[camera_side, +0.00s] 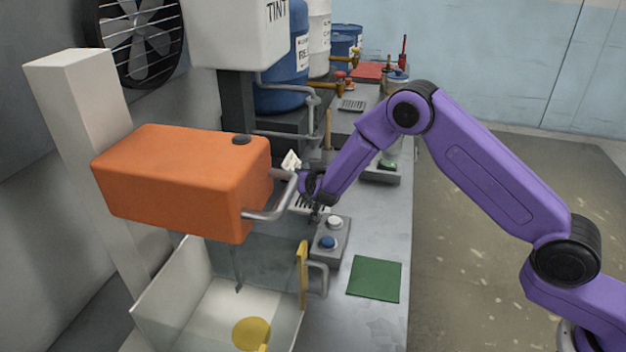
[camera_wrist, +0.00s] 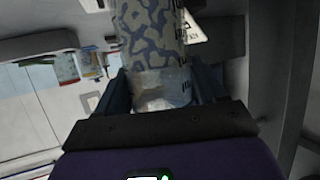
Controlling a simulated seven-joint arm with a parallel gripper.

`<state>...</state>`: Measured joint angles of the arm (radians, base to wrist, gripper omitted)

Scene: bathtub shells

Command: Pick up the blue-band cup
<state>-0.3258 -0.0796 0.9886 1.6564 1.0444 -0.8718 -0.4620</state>
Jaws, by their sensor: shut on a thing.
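My gripper (camera_side: 315,190) is low over the grey bench, beside the metal handle of the orange box. In the wrist view my gripper (camera_wrist: 162,88) has its two dark fingers on either side of a cup (camera_wrist: 155,45) and is shut on it. The cup is round, with a blotchy blue pattern higher in the picture and a clear, pale part between the fingers. Its far end is cut off by the picture's top edge. In the side view I cannot make the cup out behind the gripper and handle. I cannot tell whether it touches the bench.
The orange box (camera_side: 180,180) with its handle stands close left of my gripper. A button box (camera_side: 330,240) and green mat (camera_side: 375,278) lie nearer the camera. A clear-walled bin (camera_side: 170,283) is front left. A blue drum (camera_side: 285,75) stands behind.

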